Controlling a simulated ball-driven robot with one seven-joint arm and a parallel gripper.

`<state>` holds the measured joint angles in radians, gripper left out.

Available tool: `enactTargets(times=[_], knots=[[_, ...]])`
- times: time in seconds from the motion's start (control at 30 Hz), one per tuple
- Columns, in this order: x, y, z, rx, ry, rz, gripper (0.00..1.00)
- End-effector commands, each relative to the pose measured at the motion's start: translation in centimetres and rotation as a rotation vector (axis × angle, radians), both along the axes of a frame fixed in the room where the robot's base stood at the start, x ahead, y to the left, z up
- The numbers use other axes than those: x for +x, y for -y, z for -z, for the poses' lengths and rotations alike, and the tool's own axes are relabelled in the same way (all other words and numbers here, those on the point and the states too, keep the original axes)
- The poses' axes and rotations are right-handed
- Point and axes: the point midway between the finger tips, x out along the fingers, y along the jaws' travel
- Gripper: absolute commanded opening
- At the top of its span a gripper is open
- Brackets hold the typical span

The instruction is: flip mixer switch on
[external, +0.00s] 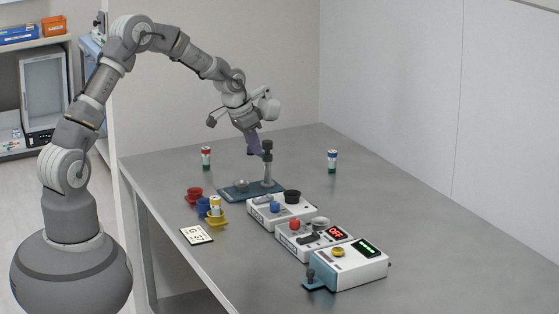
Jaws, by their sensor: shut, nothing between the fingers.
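Three white boxes stand in a row on the table. The middle box (313,247) has a red knob, a dark lever-like part (308,239), a pale round part and a red display (336,233) reading OFF. It may be the mixer; no label tells me so. The rear box (283,214) has a blue knob and a black cup. The front box (350,272) has a yellow knob and a green display. My gripper (258,152) is shut and empty, pointing down behind the rear box. It is close to the top of a dark-topped post; I cannot tell whether they touch.
The post (268,170) rises from a blue-grey plate (235,194). Red, blue and yellow cups (216,220) and a number card (196,235) lie left of the boxes. The table's right side is clear.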

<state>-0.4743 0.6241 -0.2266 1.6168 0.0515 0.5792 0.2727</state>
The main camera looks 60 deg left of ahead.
Motion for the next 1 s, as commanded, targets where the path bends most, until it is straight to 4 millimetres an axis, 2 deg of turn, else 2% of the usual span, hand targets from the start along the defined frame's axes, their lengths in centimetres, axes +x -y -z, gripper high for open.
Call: enactTargets(times=[0.33,0.47,0.57,1.0], knots=[[0.0,0.0,0.3,-0.002,-0.003,0.001,0.00],[0.2,0.0,1.1,-0.002,-0.003,0.001,0.00],[0.7,0.0,2.6,-0.003,-0.004,0.001,0.00],[3.5,0.0,11.1,-0.003,-0.004,0.001,0.00]])
